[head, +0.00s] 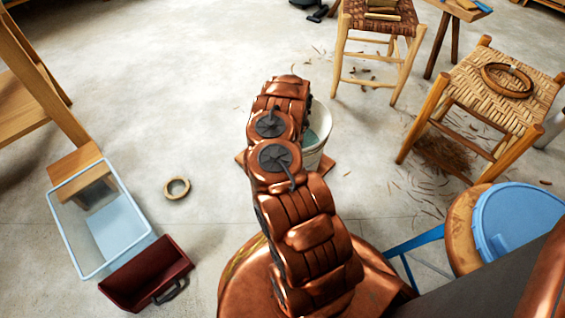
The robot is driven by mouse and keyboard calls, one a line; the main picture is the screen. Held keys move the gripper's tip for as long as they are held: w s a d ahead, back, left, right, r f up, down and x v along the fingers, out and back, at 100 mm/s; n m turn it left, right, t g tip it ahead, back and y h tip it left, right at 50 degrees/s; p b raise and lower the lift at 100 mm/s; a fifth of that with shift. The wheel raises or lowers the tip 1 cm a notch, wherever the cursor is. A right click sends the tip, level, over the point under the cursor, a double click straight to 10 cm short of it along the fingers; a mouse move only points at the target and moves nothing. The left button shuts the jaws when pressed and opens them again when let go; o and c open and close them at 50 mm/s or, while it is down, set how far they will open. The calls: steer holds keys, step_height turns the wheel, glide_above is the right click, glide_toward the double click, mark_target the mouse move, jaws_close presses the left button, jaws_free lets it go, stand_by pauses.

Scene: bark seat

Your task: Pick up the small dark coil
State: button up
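A brown coil (490,70) lies flat on the woven seat of the right stool (465,90), with a small pale spot at its top edge. It is the darker of two ring-shaped things in the head view. A lighter tan ring (176,197) lies on the floor at the left, near the clear bin. I cannot tell for certain which one is the task's small dark coil. My copper-coloured arm reaches up the middle of the view, well left of the stool. My gripper does not show; the far end of the arm hides what is beyond it.
A whitish bucket (318,135) stands partly behind my arm. A clear bin (142,230) and a dark red box (130,283) stand at lower left. A blue lid (515,222) rests on a round wooden top at right. Another woven stool (350,40) stands at the back. Open floor lies left of centre.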

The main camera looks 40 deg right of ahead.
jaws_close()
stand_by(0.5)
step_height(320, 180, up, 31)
steer(key=p, duration=2.5)
steer(key=shift+p, duration=0.35)
stand_by(0.5)
